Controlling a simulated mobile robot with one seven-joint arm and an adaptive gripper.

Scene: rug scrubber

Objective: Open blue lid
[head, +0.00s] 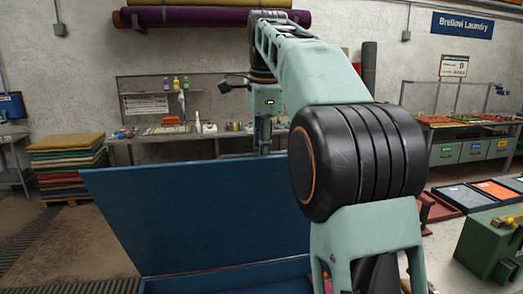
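The blue lid (195,215) is a large flat panel in the middle of the head view. It stands raised at a steep angle above the blue box (225,281), whose rim shows at the bottom edge. My gripper (264,148) points down at the lid's top edge, right of its middle. I cannot tell whether it touches the lid, and its fingers are too small to read as open or shut. My arm hides the lid's right end and part of the box.
A workbench (150,138) with bottles stands along the back wall. Stacked rugs (68,165) are at the left. A green machine (492,245) is at the lower right, with dark trays (463,197) behind it. Bare floor lies left of the lid.

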